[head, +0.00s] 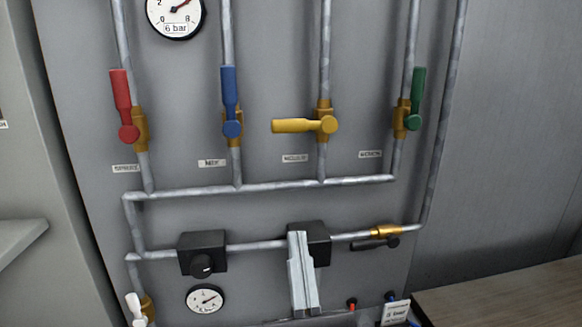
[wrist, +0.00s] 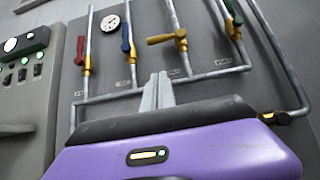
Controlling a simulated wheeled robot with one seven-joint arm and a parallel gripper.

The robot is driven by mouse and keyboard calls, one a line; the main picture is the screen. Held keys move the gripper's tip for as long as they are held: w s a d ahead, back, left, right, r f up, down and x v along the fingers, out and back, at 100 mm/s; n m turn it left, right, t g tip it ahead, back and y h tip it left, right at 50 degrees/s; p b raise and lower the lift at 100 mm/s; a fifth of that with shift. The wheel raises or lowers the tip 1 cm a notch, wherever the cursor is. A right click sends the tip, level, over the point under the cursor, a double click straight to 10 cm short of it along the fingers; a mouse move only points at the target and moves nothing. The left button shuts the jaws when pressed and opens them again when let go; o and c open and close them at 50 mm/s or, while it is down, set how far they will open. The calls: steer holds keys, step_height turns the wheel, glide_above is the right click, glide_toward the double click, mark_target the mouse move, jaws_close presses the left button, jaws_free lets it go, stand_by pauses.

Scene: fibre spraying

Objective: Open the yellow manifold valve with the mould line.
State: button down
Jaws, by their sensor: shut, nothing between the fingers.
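The yellow valve handle (head: 296,126) lies crosswise to its pipe, pointing left from the brass body, in the head view. It also shows in the wrist view (wrist: 162,38), above and to the right of my fingertips. A small label sits below it, too small to read. My gripper (head: 298,240) is in the lower middle of the head view, below the yellow valve and in front of a black block on the lower pipe. In the wrist view my gripper's fingers (wrist: 157,78) are together and empty, apart from the valve.
Red (head: 122,104), blue (head: 231,101) and green (head: 416,98) handles stand along their pipes beside the yellow one. A horizontal pipe (head: 260,187) runs below them. A white-handled valve (head: 136,308) is at lower left. A wooden surface (head: 500,297) lies at lower right.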

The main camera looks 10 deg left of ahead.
mark_target(286, 133)
steer(key=s+r+p+x, duration=0.2)
steer(key=p+x, duration=0.5)
steer(key=x, duration=0.5)
steer(key=shift+w+d+r, duration=0.15)
steer(key=shift+w+r, duration=0.15)
steer(key=shift+r+m+h, duration=0.2)
steer(key=shift+m+h, duration=0.5)
steer(key=shift+m, duration=0.1)
